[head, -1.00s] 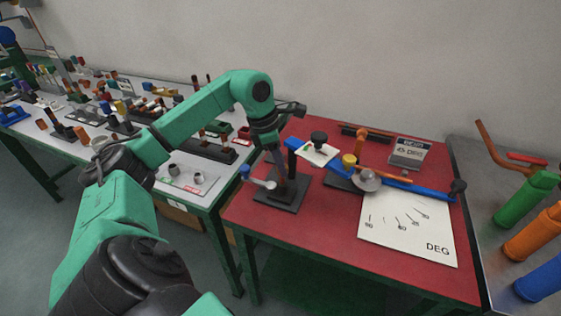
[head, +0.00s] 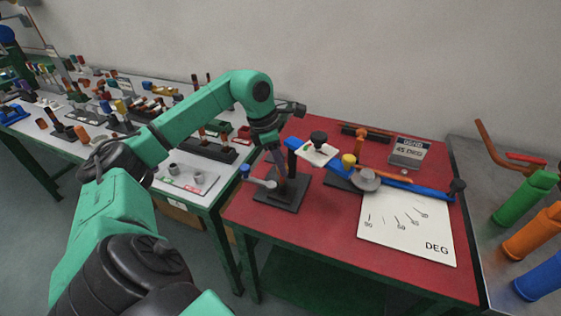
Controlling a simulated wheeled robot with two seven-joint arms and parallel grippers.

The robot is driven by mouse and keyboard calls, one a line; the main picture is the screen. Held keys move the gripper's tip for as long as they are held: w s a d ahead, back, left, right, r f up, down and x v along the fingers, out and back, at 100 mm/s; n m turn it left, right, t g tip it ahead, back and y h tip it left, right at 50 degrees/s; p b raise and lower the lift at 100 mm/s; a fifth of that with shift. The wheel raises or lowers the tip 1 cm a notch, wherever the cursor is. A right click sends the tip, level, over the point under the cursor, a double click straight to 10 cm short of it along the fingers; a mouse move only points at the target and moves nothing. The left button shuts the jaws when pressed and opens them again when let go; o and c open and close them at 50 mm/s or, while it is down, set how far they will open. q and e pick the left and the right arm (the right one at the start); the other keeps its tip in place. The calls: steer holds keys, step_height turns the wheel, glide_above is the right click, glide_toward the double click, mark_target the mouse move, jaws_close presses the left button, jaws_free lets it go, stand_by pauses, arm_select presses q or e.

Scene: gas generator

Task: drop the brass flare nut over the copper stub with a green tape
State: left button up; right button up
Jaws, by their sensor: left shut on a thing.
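My left gripper (head: 275,150) points down over a dark stand (head: 281,192) on the red table. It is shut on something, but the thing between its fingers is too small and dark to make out. A thin brownish upright piece (head: 281,168) shows below the fingertips, at the stand's post. I cannot tell whether it is the copper stub, or whether it touches what the gripper holds. No green tape can be made out there. I cannot pick out the brass flare nut for certain. My right gripper is not in view.
A blue lever tool (head: 415,188) lies behind a white angle card (head: 407,228), with a grey sign block (head: 409,152) at the back. A pale workbench (head: 150,165) with many small parts stands left. The red table's front is clear.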

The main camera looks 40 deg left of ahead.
arm_select(q)
steer(key=shift+f, duration=0.1)
steer(key=shift+f+b, duration=1.35)
steer(key=shift+f, duration=0.4)
steer(key=o, duration=0.9)
steer(key=shift+o, duration=0.2)
steer(key=shift+r, duration=0.15)
steer(key=p+v, duration=0.2)
steer(key=v, duration=1.2)
steer(key=shift+s, duration=0.15)
